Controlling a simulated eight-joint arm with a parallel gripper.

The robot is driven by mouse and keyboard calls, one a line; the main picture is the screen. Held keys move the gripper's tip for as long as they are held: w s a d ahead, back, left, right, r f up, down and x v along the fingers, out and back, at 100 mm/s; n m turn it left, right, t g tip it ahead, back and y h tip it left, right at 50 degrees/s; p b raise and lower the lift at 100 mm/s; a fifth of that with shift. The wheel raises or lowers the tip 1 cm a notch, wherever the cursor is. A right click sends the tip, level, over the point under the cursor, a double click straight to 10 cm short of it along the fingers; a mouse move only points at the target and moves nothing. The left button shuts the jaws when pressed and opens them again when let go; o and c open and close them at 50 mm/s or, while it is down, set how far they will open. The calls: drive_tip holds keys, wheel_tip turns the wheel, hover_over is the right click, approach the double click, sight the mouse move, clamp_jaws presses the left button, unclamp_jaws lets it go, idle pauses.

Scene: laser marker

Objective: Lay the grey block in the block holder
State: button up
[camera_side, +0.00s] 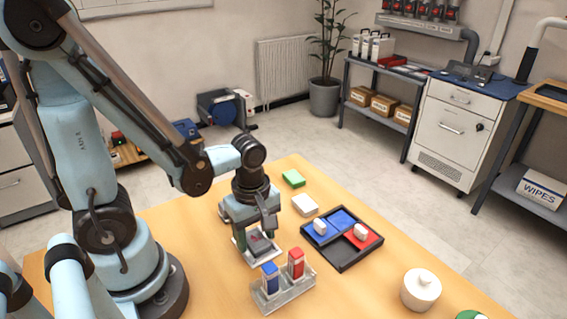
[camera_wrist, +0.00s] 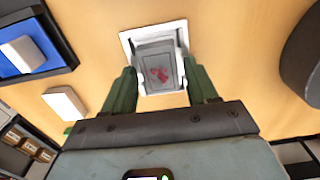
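The grey block (camera_wrist: 158,66) has a red mark on its top and lies within the white block holder (camera_wrist: 125,40) in the wrist view. In the side view the grey block (camera_side: 259,241) and the holder (camera_side: 262,261) are partly hidden by my gripper. My gripper (camera_wrist: 160,72) has green fingers on either side of the block, apart, with a small gap visible between each finger and the block. In the side view my gripper (camera_side: 254,238) is low, right over the holder.
A dark tray (camera_side: 346,264) with blue and red sections holding white pieces lies to the right. A white block (camera_side: 305,205) and a green block (camera_side: 293,179) lie behind. A clear stand with blue and red items (camera_side: 286,291) is in front. A white lidded jar (camera_side: 421,289) stands at right.

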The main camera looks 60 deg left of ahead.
sight(262, 235)
drive_tip(key=shift+o, duration=1)
wheel_tip(262, 235, up, 12)
idle(0.4)
drive_tip(key=w+m+t, duration=0.6)
drive_tip(key=m+t, duration=0.1)
drive_tip(key=m, duration=1.1)
drive_tip(key=shift+a+r, duration=0.25)
drive_tip(key=shift+r, duration=0.2)
